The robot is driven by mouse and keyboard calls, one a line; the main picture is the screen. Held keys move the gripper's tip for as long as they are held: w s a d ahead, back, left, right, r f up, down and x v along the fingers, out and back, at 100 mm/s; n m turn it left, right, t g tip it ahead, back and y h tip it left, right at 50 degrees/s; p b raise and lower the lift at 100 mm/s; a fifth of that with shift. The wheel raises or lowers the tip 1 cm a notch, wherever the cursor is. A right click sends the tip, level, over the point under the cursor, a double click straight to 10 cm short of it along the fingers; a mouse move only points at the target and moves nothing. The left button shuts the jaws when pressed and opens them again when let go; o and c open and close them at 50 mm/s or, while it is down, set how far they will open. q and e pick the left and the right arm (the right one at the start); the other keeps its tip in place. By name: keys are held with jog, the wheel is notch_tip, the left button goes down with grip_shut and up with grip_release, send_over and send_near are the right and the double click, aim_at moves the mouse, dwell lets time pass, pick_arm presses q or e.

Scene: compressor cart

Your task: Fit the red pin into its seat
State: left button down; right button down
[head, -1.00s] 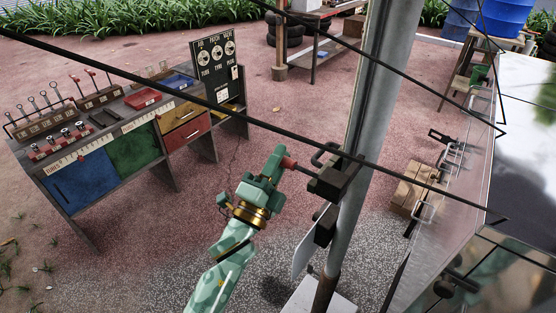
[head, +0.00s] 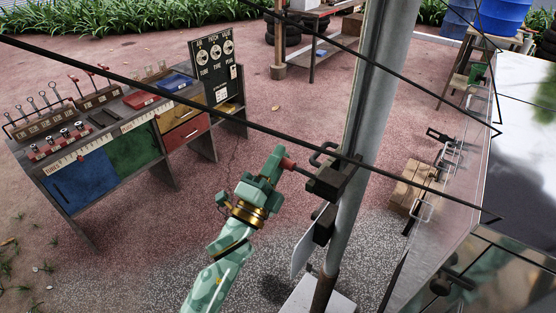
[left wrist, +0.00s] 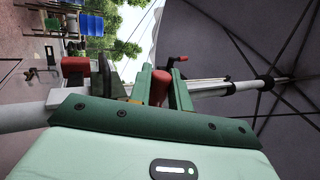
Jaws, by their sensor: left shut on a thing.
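The red pin (head: 287,163) is in the head view near the grey pole. My left gripper (head: 279,164) is shut on its red end. A thin dark shank runs right from the red end to a dark block (head: 330,180) clamped on the pole. The shank meets the block's near side, but I cannot tell how deep it sits or whether the seat is there. In the left wrist view the red end (left wrist: 160,88) shows between the green fingers, and its far end is hidden. My right gripper is not in view.
The grey pole (head: 372,110) stands close to my left gripper, and dark cables cross in front. A workbench (head: 120,175) with levers, trays and a gauge board stands at the left. A shiny panel (head: 455,200) with handles is at the right. The paving between is clear.

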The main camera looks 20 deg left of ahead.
pick_arm(q)
jog(key=shift+s+d, duration=0.25)
jog(key=shift+d, duration=0.55)
dwell(0.4)
